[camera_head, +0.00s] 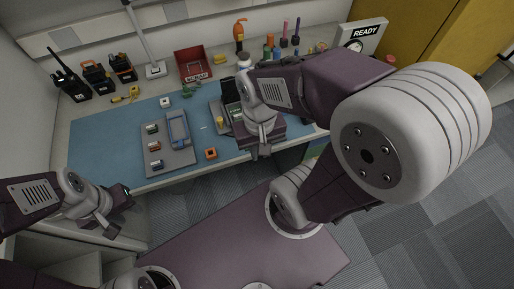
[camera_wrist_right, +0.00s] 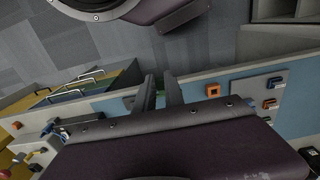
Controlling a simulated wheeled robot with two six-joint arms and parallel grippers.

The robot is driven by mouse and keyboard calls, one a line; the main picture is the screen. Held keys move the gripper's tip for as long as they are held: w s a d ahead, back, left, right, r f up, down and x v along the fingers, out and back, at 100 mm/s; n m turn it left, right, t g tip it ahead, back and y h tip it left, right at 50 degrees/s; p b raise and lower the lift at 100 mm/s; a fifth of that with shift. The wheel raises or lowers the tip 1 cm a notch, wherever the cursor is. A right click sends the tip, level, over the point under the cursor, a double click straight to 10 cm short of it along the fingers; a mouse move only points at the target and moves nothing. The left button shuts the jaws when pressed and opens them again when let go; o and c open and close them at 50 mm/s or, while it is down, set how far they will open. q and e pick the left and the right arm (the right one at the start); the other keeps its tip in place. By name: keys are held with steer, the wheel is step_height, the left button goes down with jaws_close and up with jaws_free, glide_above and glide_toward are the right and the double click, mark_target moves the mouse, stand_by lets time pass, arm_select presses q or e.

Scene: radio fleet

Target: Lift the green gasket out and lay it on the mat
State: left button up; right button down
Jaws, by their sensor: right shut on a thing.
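I cannot make out a green gasket for certain in either view. The blue mat (camera_head: 95,150) covers much of the bench top. My right gripper shows in the right wrist view (camera_wrist_right: 161,92) as two dark fingers, close together, near the mat's front edge. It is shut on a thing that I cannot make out. In the head view my own wrist covers much of that area. A dark open case (camera_head: 230,92) stands on the mat, partly behind my right wrist. My left gripper (camera_head: 108,226) is off the front of the bench, away from the mat, and its opening is unclear.
A grey tray (camera_head: 180,161) with a blue case and several small blocks lies on the mat. An orange square part (camera_head: 210,153) lies beside it. Radios (camera_head: 70,85), a red scrap bin (camera_head: 193,64) and a READY stand (camera_head: 366,34) line the back.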

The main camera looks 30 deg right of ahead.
steer(key=shift+w, duration=0.1)
step_height(320, 180, up, 4)
steer(key=p, duration=0.4)
steer(key=shift+r, duration=0.1)
stand_by(0.5)
